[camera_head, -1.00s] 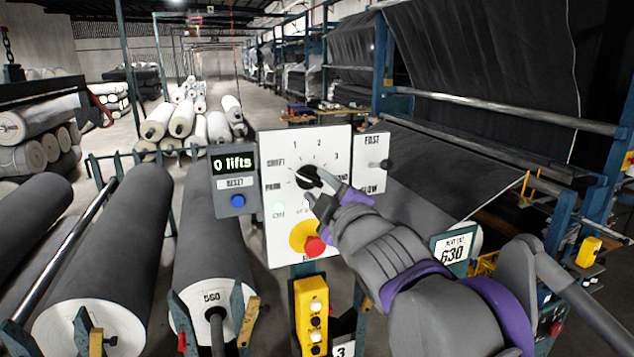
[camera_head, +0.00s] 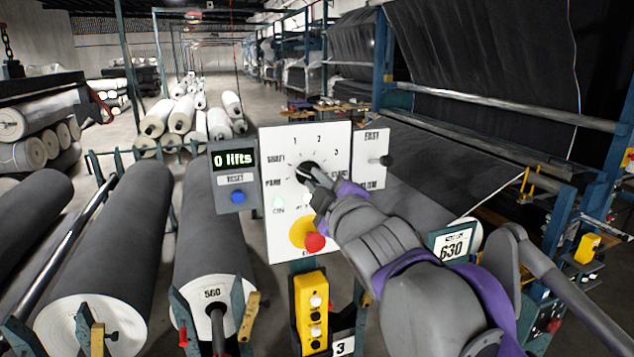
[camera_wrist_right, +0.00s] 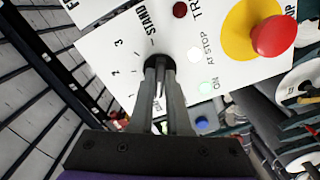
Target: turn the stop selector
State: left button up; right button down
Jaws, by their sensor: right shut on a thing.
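The stop selector (camera_head: 307,171) is a black round knob with a white pointer on a white control panel (camera_head: 283,235), ringed by marks such as PARK, SHIFT, 1, 2 and 3. In the head view its pointer slants up to the left, near SHIFT. My right gripper (camera_head: 318,180) reaches in from the lower right and partly covers the knob. In the right wrist view the gripper (camera_wrist_right: 162,105) has its two fingers closed on the selector (camera_wrist_right: 158,68), one on each side. My left gripper is not in view.
A red mushroom button (camera_head: 315,242) on a yellow disc sits just below the selector.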

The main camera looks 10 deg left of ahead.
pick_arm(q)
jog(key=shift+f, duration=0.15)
pick_arm(e)
jog(key=shift+m, duration=0.3)
jog(key=m+b, duration=0.1)
jog(key=m, duration=0.2)
jog(key=shift+f, duration=0.1)
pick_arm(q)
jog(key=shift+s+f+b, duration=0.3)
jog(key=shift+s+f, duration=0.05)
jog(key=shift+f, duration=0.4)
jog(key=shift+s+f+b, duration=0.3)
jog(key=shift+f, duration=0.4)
pick_arm(e)
jog(key=shift+m, duration=2.1)
jog(key=c, duration=0.9)
grip_release()
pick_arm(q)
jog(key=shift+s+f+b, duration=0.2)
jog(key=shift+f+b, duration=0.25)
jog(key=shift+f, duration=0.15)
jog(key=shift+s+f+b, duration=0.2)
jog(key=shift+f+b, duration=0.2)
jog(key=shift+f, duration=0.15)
pick_arm(e)
jog(key=v, duration=1.1)
